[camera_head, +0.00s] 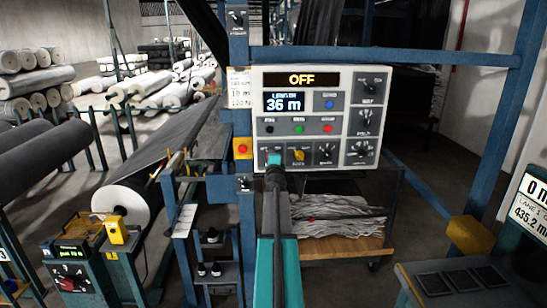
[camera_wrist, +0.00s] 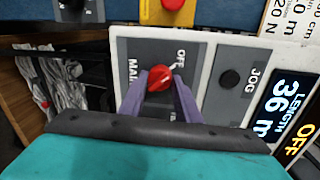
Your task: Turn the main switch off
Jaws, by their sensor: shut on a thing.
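The main switch is a red rotary knob (camera_wrist: 158,79) on a grey plate marked MAIN and OFF in the wrist view. Its pointed end aims up and right, toward the OFF lettering. My gripper (camera_wrist: 160,76) has its two purple fingers on either side of the knob, shut on it. In the head view my gripper (camera_head: 274,160) is at the lower left of the white control panel (camera_head: 345,81) and hides the knob. The panel's top display (camera_head: 287,79) reads OFF, and the length display (camera_head: 284,102) reads 36 m.
A black JOG button (camera_wrist: 230,78) sits beside the switch. A red button on a yellow box (camera_head: 242,148) is just left of the panel. A yellow knob (camera_head: 299,155) is close on the right. Blue frame posts (camera_head: 505,130) stand around the panel.

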